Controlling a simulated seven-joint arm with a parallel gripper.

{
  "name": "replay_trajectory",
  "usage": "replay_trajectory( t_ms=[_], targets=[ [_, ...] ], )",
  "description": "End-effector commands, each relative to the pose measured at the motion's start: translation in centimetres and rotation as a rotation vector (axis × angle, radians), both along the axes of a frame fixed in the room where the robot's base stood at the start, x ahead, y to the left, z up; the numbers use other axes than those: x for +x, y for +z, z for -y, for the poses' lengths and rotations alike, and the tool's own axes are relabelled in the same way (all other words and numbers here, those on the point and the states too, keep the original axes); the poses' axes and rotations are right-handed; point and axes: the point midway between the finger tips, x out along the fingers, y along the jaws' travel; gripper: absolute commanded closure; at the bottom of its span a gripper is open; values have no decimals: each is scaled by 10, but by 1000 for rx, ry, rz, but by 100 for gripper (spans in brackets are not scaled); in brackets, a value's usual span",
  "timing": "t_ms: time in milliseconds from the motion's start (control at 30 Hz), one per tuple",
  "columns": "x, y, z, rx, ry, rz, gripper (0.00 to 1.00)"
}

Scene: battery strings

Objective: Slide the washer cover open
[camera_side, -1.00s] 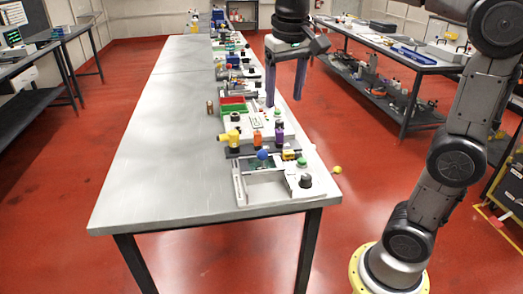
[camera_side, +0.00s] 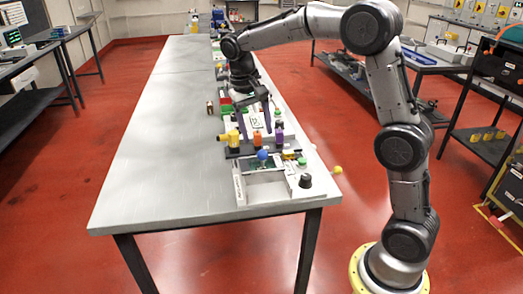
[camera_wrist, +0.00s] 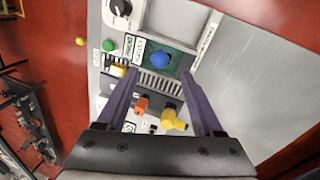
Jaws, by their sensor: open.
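I cannot tell for sure which part is the washer cover, as the small labels are unreadable. A blue ball knob (camera_side: 263,154) stands on a dark green panel at the near end of the row of devices. In the wrist view the blue knob (camera_wrist: 160,61) and the green panel (camera_wrist: 144,50) lie just beyond my fingertips. My gripper (camera_side: 255,130) points down over the row, behind the blue knob in the side view. In the wrist view my gripper (camera_wrist: 160,73) has its two purple fingers wide apart, with nothing held between them.
A yellow connector (camera_wrist: 173,120) and an orange connector (camera_wrist: 142,104) show between my fingers. A green button (camera_wrist: 110,46) and a black knob (camera_wrist: 121,7) are near the blue knob. The grey table (camera_side: 150,165) is bare to the left of the devices.

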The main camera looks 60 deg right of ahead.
Motion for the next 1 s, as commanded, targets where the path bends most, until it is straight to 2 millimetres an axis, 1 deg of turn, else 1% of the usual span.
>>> replay_trajectory(
  t_ms=[33,100,200,333,500,800,833,967,1000],
  targets=[
    [-2,-11,2,0,-1,-6,31],
    [-4,-24,4,0,-1,-4,31],
    [-5,-41,7,0,-1,-4,31],
    [-7,-58,10,1,-1,-3,31],
    [-8,-69,11,1,0,1,31],
    [-8,-71,11,0,0,1,31],
    [-8,-71,11,0,0,1,33],
    [-8,-71,11,0,1,1,57],
    [-8,-71,11,0,1,1,64]
  ],
)
